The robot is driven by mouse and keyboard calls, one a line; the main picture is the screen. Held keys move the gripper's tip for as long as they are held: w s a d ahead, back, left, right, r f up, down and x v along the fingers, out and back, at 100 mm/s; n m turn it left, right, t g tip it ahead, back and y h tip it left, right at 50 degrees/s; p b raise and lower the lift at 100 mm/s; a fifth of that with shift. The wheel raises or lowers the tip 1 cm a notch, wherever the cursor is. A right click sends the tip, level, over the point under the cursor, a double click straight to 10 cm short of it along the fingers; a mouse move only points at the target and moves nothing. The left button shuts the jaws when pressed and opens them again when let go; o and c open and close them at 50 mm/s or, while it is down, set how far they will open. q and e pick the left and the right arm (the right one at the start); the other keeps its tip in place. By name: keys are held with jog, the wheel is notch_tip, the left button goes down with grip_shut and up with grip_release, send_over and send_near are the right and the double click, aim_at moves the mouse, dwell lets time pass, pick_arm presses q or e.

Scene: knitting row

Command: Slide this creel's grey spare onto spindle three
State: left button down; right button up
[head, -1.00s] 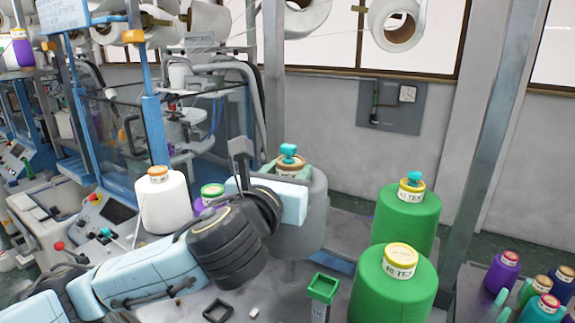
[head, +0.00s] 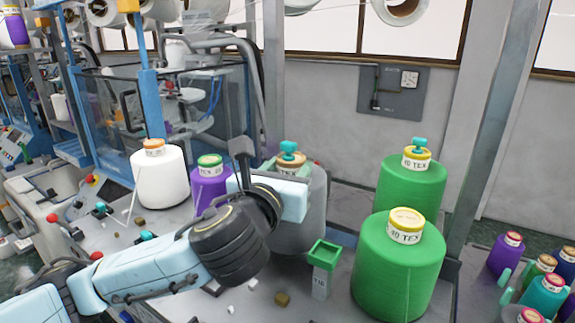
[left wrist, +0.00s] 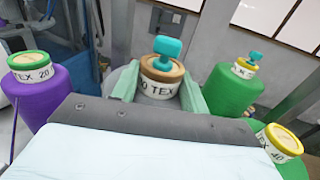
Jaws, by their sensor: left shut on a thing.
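The grey cone (head: 317,205), with a tan-banded TEX label, stands upright behind my left gripper (head: 290,172). In the left wrist view the top of the grey cone (left wrist: 160,88) sits between the green finger pads of my left gripper (left wrist: 158,96), which is shut on it. A teal knob (left wrist: 168,46) stands up from the middle of its top. My wrist hides much of the cone's body and its foot, so I cannot tell whether it touches the surface or is around a spindle. No spindle number is readable. My right gripper is out of view.
A white cone (head: 159,178) and a purple cone (head: 209,187) stand left. Two green cones (head: 412,200) (head: 398,270) stand right; the rear one has a teal knob. A small green-topped post (head: 323,255) is in front. Coloured cones (head: 505,254) crowd the lower right.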

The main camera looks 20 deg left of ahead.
pick_arm(q)
jog(key=shift+f+b, duration=1.1)
jog(key=shift+f, duration=0.95)
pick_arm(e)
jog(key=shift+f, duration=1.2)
